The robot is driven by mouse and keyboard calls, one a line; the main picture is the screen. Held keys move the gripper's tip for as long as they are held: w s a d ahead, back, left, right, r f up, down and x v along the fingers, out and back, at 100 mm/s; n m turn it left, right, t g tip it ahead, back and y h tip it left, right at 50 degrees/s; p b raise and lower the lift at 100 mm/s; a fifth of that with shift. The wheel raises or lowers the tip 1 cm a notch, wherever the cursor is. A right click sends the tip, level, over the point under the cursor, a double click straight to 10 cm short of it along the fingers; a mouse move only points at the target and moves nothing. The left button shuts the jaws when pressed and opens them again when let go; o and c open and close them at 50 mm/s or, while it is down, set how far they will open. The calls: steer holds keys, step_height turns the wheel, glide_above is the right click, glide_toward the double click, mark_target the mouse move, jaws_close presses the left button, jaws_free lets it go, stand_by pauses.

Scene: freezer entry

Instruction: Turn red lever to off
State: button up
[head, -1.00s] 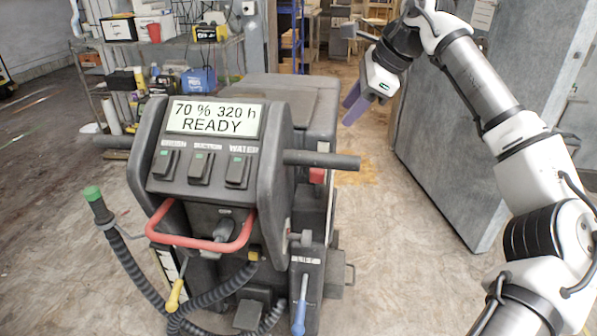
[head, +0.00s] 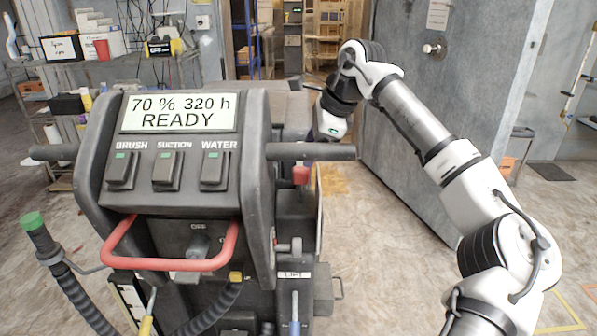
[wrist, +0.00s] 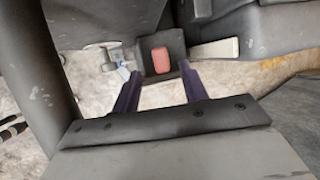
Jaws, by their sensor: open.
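A small red lever (head: 301,174) sits on the right side of the dark floor-cleaning machine (head: 262,150), below its right black handle bar. The red lever also shows in the wrist view (wrist: 160,60), on a dark block. My gripper (wrist: 161,70) is open, and its two purple fingers point at that block, with the red part between and just beyond the fingertips. I cannot tell whether they touch it. No off mark by the lever is readable.
A red loop handle (head: 172,264) spans the machine's front below the display (head: 180,113). The right black handle bar (head: 315,152) juts out near my gripper. A grey door (head: 425,120) stands to the right. A cluttered shelf (head: 60,66) stands at the left.

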mark_target(299, 168)
steer(key=x, duration=0.7)
jaws_close()
steer(key=shift+r, duration=0.1)
